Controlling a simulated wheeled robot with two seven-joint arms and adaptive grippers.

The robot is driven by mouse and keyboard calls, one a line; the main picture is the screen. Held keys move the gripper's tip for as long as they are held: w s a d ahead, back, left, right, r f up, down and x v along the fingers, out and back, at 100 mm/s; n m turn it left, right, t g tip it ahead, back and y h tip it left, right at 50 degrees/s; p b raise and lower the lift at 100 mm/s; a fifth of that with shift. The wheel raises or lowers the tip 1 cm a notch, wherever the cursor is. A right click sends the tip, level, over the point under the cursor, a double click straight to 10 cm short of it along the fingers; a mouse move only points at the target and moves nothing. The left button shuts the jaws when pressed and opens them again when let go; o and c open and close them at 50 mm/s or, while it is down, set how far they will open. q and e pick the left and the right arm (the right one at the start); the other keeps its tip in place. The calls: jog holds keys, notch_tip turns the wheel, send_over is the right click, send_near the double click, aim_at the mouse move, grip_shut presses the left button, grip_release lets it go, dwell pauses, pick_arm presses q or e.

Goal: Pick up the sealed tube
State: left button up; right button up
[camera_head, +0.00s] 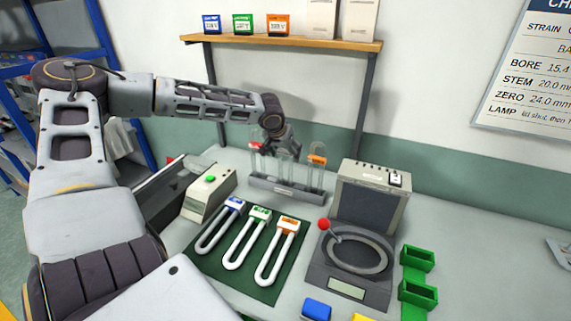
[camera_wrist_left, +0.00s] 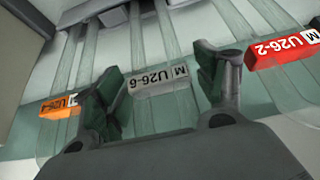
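Several clear glass tubes stand in a grey rack (camera_head: 285,188) at the back of the bench. In the left wrist view, one tube carries a grey label, U26-6 (camera_wrist_left: 157,80). A tube with a red label, U26-2 (camera_wrist_left: 285,50), is to its right. A tube with an orange label (camera_wrist_left: 58,106) is at the left; it also shows in the head view (camera_head: 317,160). My left gripper (camera_head: 280,152) is over the rack, its fingers (camera_wrist_left: 157,88) open on either side of the U26-6 tube. Contact cannot be told. Which tube is sealed cannot be told. My right gripper is not in view.
A grey instrument (camera_head: 370,197) stands right of the rack, behind a ring-shaped device (camera_head: 350,290). Three U-shaped tubes (camera_head: 262,215) lie on a green mat in front. A box with a green button (camera_head: 208,185) is at left. Green holders (camera_head: 418,258) are at right. A shelf (camera_head: 285,42) hangs above.

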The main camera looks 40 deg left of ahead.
pick_arm(q)
jog(key=c, duration=0.8)
jog(key=shift+r, duration=0.2)
notch_tip(320, 180, up, 10)
jog(key=shift+f, duration=0.15)
jog(key=shift+a, duration=0.1)
dwell(0.6)
